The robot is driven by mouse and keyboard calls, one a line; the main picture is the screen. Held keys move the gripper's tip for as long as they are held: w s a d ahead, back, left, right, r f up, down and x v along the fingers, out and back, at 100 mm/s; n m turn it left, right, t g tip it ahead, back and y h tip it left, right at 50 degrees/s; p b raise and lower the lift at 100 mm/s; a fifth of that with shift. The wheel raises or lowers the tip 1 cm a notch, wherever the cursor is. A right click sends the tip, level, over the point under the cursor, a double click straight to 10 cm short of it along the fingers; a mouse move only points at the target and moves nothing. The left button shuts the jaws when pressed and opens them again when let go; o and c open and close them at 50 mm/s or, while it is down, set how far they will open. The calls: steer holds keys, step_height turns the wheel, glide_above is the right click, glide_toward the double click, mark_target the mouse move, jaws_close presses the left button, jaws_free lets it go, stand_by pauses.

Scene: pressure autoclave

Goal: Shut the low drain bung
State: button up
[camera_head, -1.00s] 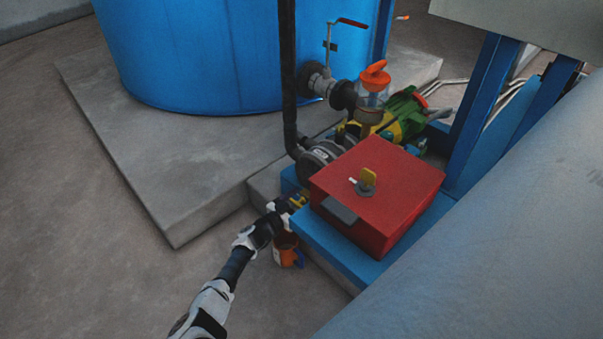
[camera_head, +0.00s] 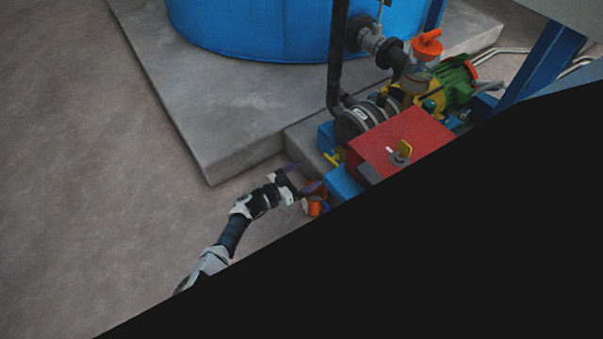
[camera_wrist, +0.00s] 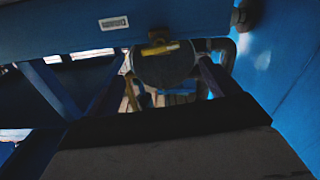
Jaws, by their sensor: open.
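A small yellow handle (camera_head: 333,158), which I take to be the drain bung, sits low on the near side of the dark pump (camera_head: 362,120). In the wrist view a yellow bar handle (camera_wrist: 160,47) shows ahead, on the near side of a dark rounded body. Whether it is fully seated cannot be told. My gripper (camera_head: 303,177) is open and empty, its two fingers spread a little left of the handle and apart from it. In the wrist view its fingers (camera_wrist: 163,72) stand either side of the dark body.
An orange cup (camera_head: 315,204) stands below the gripper. A red box (camera_head: 400,143) sits on a blue base right of the pump. A concrete plinth (camera_head: 215,115) carries the blue tank (camera_head: 260,30). A black area hides the lower right. Floor at left is clear.

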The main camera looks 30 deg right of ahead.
steer(key=shift+a, duration=0.45)
